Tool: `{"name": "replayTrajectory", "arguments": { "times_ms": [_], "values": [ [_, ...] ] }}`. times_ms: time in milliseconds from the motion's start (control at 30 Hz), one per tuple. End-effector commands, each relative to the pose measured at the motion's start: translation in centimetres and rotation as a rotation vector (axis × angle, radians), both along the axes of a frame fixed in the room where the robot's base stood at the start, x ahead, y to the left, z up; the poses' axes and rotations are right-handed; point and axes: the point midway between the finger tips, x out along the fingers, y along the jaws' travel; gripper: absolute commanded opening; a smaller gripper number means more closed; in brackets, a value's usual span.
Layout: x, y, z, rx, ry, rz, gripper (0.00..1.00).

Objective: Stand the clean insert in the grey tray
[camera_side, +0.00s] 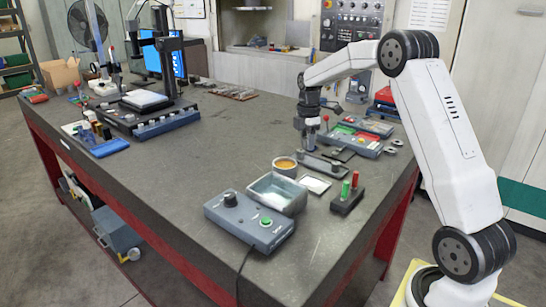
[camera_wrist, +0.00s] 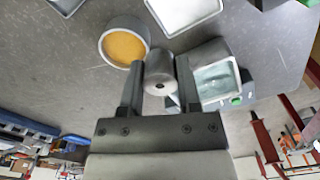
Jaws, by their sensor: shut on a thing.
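My gripper (camera_wrist: 159,88) is shut on a grey metal cylinder, the insert (camera_wrist: 159,68), with a small dark hole in its end facing the wrist camera. In the side view my gripper (camera_side: 310,135) points down over the right part of the bench, near a shallow grey tray (camera_side: 321,166). Whether the insert's lower end touches anything is unclear there. Part of a grey-rimmed tray (camera_wrist: 66,4) shows at the top left of the wrist view, apart from the insert.
An orange-filled bowl (camera_side: 285,166), a clear-liquid bath (camera_side: 275,194) and a pale pad (camera_side: 314,184) stand close by. A control box (camera_side: 250,222), a block with red and green pegs (camera_side: 348,194) and a compartment tray (camera_side: 366,148) surround them. The bench middle is clear.

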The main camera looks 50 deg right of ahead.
Motion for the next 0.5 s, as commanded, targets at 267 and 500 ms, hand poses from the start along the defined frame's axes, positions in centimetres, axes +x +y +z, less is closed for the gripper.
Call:
{"name": "replayTrajectory", "arguments": {
  "times_ms": [267, 500],
  "values": [
    [1.5, -5.8, -2.4, 0.000, 0.000, -0.070, 0.00],
    [1.8, -9.6, -4.2, 0.000, -0.001, -0.116, 0.00]
  ]
}}
